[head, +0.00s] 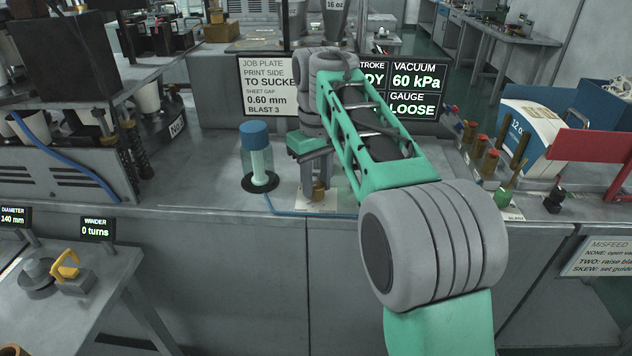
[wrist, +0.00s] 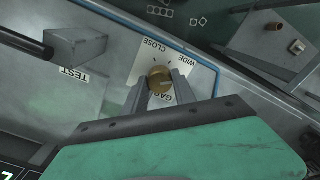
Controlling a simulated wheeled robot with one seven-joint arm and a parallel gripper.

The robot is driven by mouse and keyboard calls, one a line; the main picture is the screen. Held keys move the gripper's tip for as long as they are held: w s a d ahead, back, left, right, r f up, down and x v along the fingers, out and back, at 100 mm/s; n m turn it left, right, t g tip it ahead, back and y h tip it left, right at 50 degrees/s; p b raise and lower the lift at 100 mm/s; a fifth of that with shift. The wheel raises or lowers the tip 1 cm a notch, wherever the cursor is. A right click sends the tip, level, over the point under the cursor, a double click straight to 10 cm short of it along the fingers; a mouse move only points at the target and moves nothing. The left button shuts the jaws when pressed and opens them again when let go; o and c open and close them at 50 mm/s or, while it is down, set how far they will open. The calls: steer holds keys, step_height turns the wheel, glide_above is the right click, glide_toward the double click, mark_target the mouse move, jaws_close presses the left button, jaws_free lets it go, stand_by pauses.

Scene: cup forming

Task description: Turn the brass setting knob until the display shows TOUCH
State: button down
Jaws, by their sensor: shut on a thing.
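My gripper (wrist: 162,88) is shut on the knob, one finger on each side. In the head view my gripper (head: 318,180) reaches down to the knob (head: 319,190) at the bench's front edge. The display (head: 412,92) behind my arm reads GAUGE LOOSE and VACUUM 60 kPa. My arm hides part of its left side, where letters ending in DY show.
A blue-capped cylinder (head: 256,155) stands on a black base left of my gripper. The JOB PLATE sign (head: 268,85) is behind it. A block (wrist: 76,45) marked TEST lies near the knob.

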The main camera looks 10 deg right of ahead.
steer(key=shift+m, duration=0.4)
steer(key=m, duration=0.2)
steer(key=shift+m, duration=2.5)
steer(key=c, duration=1)
jaws_free()
steer(key=shift+r, duration=0.1)
